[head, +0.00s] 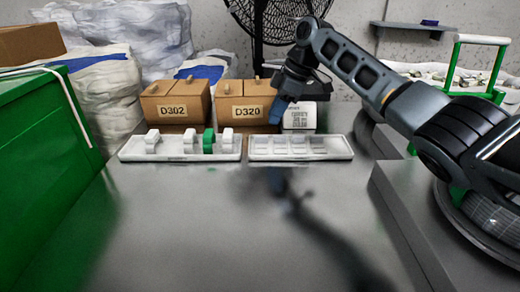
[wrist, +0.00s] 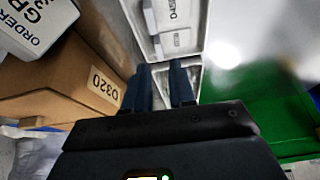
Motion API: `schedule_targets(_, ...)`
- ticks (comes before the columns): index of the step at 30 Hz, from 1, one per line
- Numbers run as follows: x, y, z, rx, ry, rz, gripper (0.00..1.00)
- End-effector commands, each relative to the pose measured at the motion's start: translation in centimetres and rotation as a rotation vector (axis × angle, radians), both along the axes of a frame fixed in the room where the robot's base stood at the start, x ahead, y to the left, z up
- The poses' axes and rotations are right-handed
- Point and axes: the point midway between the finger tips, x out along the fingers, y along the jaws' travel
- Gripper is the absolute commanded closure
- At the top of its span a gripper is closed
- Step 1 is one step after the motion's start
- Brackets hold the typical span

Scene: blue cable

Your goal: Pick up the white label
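A white block-like label (head: 299,117) with a printed code stands at the right end of the D320 box in the head view. In the wrist view a white printed piece (wrist: 38,22) reading "ORDER" is at the upper left, cut off by the edge. Flat white pieces (wrist: 174,40), one marked "D450", lie in the right white tray (head: 342,154). My gripper (head: 278,108) hangs in front of the D320 box, above the tray's back. In the wrist view its dark fingers (wrist: 160,78) are apart with nothing seen between them.
Cardboard boxes D302 (head: 176,103) and D320 (head: 238,103) stand behind the trays. The left white tray (head: 124,154) holds white clips and a green clip (head: 208,141). A green bin (head: 35,160) bounds the left. The grey table's front (head: 170,225) is clear.

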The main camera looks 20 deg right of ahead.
Motion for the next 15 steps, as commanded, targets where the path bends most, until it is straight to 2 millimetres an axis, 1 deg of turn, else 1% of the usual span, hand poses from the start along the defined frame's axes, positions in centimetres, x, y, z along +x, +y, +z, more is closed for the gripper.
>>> schedule_targets(1,0.0,0.2,-0.6,0.000,0.002,0.001,0.76)
schedule_targets(8,0.4,1.0,-2.8,0.000,0.002,0.001,0.76)
schedule_targets(12,0.9,1.7,-4.9,-0.001,0.001,0.001,0.76)
schedule_targets(15,1.0,2.2,-5.9,0.000,0.002,0.002,0.76)
